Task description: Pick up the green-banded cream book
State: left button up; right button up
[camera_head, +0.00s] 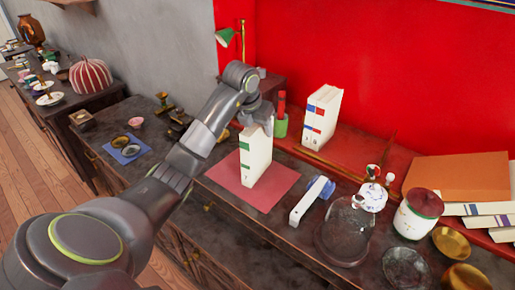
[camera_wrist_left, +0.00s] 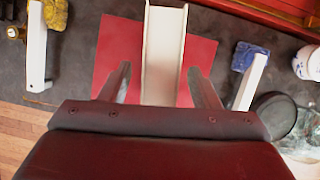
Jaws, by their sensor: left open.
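The green-banded cream book (camera_head: 256,155) stands upright on a dark red mat (camera_head: 235,188) on the dark cabinet top. My left gripper (camera_head: 262,115) is at the top of this book and partly covers it. In the left wrist view my open left gripper (camera_wrist_left: 160,78) has one finger on each side of the cream book (camera_wrist_left: 164,40), with a gap showing on both sides. The book's lower end in that view is hidden by the gripper body. My right gripper is not in view.
A white block with a blue item (camera_head: 311,200) lies right of the mat. A white book with blue and red bands (camera_head: 322,115) stands behind. A red-and-green cup (camera_head: 281,122), a glass dome (camera_head: 345,230), a white-and-blue pot (camera_head: 373,197) and a lidded jar (camera_head: 417,215) are nearby.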

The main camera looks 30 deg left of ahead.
pick_arm(q)
jog(key=shift+f+b, duration=0.35)
dwell(0.5)
jog(key=shift+c, duration=0.5)
grip_shut()
jog(key=shift+r, duration=0.1)
